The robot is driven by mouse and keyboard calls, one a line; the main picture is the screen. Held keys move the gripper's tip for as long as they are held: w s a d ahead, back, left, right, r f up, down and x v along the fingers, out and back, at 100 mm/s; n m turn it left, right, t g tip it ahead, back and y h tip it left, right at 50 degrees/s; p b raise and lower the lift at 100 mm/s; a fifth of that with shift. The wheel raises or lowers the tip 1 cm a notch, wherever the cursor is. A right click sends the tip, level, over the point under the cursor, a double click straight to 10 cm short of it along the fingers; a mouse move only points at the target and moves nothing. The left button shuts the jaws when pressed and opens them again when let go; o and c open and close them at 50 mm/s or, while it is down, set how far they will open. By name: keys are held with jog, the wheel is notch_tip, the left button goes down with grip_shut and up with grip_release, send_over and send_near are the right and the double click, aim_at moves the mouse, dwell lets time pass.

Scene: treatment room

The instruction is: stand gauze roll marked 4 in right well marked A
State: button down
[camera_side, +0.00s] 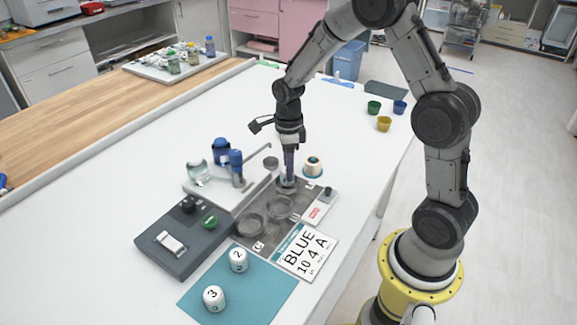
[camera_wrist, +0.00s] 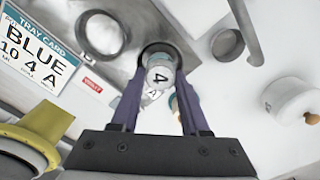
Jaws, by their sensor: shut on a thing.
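My gripper (camera_side: 288,178) is over the far end of the grey metal tray (camera_side: 263,200). In the wrist view the gripper (camera_wrist: 159,88) is shut on the gauze roll marked 4 (camera_wrist: 160,75), with its number facing the camera. The roll is at the mouth of a round well (camera_wrist: 148,52), inside its rim as seen from above. I cannot tell whether it touches the well floor. A neighbouring well (camera_wrist: 103,34) looks empty. In the side view the held roll is mostly hidden by the fingers.
Gauze rolls marked 2 (camera_side: 238,260) and 3 (camera_side: 214,298) stand on a teal mat (camera_side: 262,292). A tray card (camera_side: 305,250) reads BLUE 10 4 A. A blue-topped device (camera_side: 232,160) stands to the left.

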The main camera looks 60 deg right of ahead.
jog(key=shift+f, duration=0.6)
jog(key=c, duration=0.7)
grip_release()
jog(key=shift+r, duration=5.55)
